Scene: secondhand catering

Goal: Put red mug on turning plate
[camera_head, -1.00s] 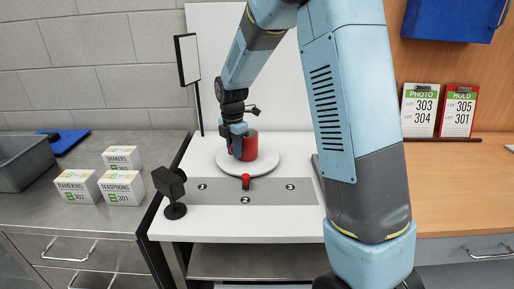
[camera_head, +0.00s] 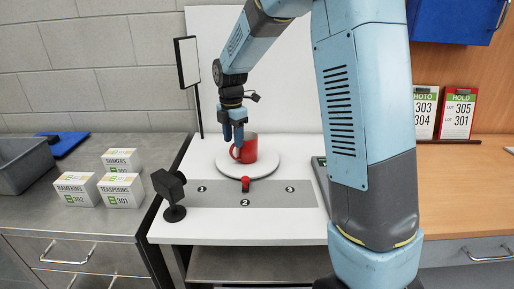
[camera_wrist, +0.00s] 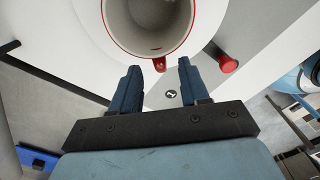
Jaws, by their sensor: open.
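The red mug (camera_head: 248,150) stands upright on the white round turning plate (camera_head: 266,169), left of its middle. In the wrist view the mug (camera_wrist: 158,55) shows from above, with a pale inside and a red rim; its red handle points toward my gripper. The turning plate (camera_wrist: 84,22) shows around the mug there. My gripper (camera_head: 233,138) is open and empty, just above and to the left of the mug in the head view. Its two blue fingers (camera_wrist: 158,78) lie either side of the handle in the wrist view, apart from the mug as far as I can tell.
A grey strip (camera_head: 215,198) with numbered marks and a red knob (camera_head: 245,184) lies in front of the plate. A small black camera (camera_head: 172,190) stands at the table's left corner, a light panel (camera_head: 187,62) behind. Labelled boxes (camera_head: 121,188) stand on the left counter.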

